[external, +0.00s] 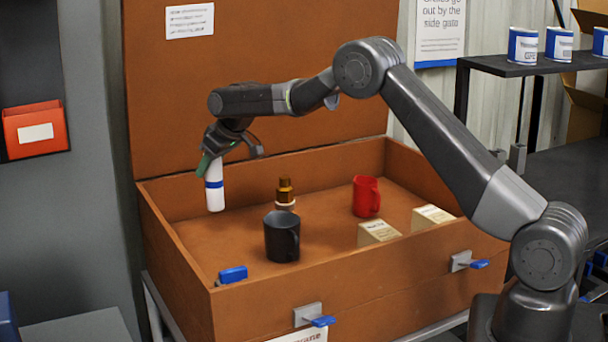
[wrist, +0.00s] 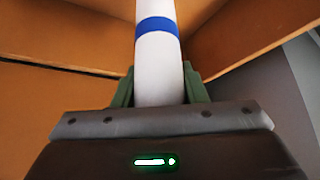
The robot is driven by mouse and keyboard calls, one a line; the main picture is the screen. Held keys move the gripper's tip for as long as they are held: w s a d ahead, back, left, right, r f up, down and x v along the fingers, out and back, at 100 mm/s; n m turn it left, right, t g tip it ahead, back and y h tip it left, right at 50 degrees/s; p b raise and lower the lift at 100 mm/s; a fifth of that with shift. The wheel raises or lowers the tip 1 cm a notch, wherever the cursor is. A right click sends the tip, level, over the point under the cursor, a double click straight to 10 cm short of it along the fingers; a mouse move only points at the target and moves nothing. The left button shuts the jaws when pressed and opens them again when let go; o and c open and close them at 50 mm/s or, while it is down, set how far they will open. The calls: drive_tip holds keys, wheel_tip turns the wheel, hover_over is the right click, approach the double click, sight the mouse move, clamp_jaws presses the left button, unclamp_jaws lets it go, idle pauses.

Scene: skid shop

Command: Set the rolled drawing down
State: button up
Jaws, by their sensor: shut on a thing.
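The rolled drawing (external: 215,193) is a white tube with a blue band. It hangs upright from my gripper (external: 217,162) at the left end of the open orange-brown crate (external: 330,295). Its lower end looks clear of the crate floor, though the exact height is hard to tell. In the wrist view the rolled drawing (wrist: 158,60) stands between the two green fingers of my gripper (wrist: 158,92), which are shut on it. Its far end runs out of the top of that view.
In the crate are a dark mug (external: 282,238), a brown bottle (external: 285,190), a red mug (external: 366,197) and two pale boxes (external: 378,232). Bare floor shows between them. The raised lid (external: 260,90) stands behind. A dark shelf (external: 530,68) with cans is at right.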

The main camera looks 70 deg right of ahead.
drive_tip(key=shift+s+d+r+b, duration=0.35)
drive_tip(key=shift+s+r, duration=0.25)
drive_tip(key=shift+s+d+r+b, duration=0.35)
drive_tip(key=shift+s+r, duration=0.25)
drive_tip(key=s+d+m+h+b, duration=0.15)
drive_tip(key=s+b, duration=0.25)
drive_tip(key=s, duration=1)
drive_tip(key=s+d+m+b, duration=0.1)
drive_tip(key=s+d+b, duration=0.3)
drive_tip(key=s, duration=1.1)
wheel_tip(320, 180, down, 10)
drive_tip(key=a, duration=0.1)
drive_tip(key=shift+w+f+b, duration=0.1)
drive_tip(key=shift+b, duration=0.2)
drive_tip(key=shift+f, duration=0.15)
drive_tip(key=o, duration=1)
